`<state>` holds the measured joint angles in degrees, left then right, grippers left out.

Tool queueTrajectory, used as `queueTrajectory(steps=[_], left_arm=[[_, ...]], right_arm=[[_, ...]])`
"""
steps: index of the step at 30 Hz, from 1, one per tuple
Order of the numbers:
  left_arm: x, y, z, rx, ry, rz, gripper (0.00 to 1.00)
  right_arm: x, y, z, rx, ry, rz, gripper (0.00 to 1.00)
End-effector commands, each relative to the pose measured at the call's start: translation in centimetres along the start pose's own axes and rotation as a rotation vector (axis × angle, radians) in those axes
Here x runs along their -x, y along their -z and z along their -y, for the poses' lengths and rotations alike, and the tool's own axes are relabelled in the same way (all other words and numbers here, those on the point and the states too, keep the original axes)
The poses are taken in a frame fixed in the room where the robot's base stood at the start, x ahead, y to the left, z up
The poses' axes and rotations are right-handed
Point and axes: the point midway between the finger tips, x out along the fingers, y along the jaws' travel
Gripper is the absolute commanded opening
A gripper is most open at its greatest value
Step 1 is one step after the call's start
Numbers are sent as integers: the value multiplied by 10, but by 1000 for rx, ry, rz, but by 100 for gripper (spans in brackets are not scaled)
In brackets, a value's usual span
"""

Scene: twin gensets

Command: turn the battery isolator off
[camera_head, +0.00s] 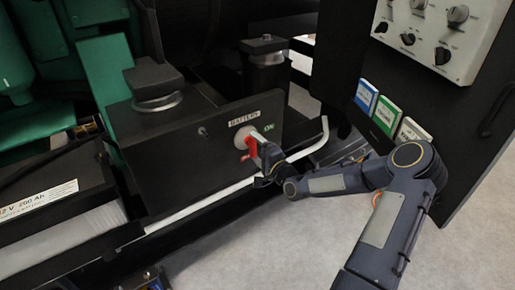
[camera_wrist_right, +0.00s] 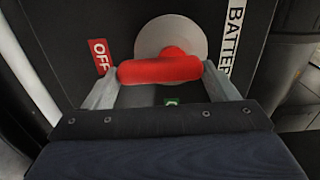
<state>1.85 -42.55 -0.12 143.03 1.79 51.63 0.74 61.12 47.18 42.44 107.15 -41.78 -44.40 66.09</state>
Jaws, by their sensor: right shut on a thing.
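The battery isolator is a red handle (camera_head: 251,147) on a pale round disc, on the front of a black box under a BATTERY label (camera_head: 243,118). A green ON label (camera_head: 269,128) is to its right and a red OFF label (camera_head: 244,158) is below it. My right gripper (camera_head: 258,152) is at the handle, shut on it. In the right wrist view the red handle (camera_wrist_right: 160,70) lies between both fingers, with the disc (camera_wrist_right: 170,38) behind it and the OFF label (camera_wrist_right: 101,56) at left. The green label is mostly hidden by the gripper. My left gripper is not recognisable in view.
A battery (camera_head: 60,235) and green machinery (camera_head: 105,75) are at left. A pale bent rail (camera_head: 310,148) runs below the box. Grey floor is free at the lower middle.

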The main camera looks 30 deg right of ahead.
Motion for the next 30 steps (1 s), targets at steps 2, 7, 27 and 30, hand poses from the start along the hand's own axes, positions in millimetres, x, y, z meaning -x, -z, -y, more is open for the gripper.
queueTrajectory(steps=[2, 7, 27, 30], left_arm=[[0, 0, 0, 0, 0, 0, 36], [1, 0, 0, 0, 0, 0, 36], [1, 0, 0, 0, 0, 0, 36], [1, 0, 0, 0, 0, 0, 36]], right_arm=[[0, 0, -1, -20, -2, 0, 57], [0, 0, -1, -40, -2, -1, 57], [0, -1, -1, -43, -1, 0, 100], [1, 0, -1, -42, -1, 0, 100]])
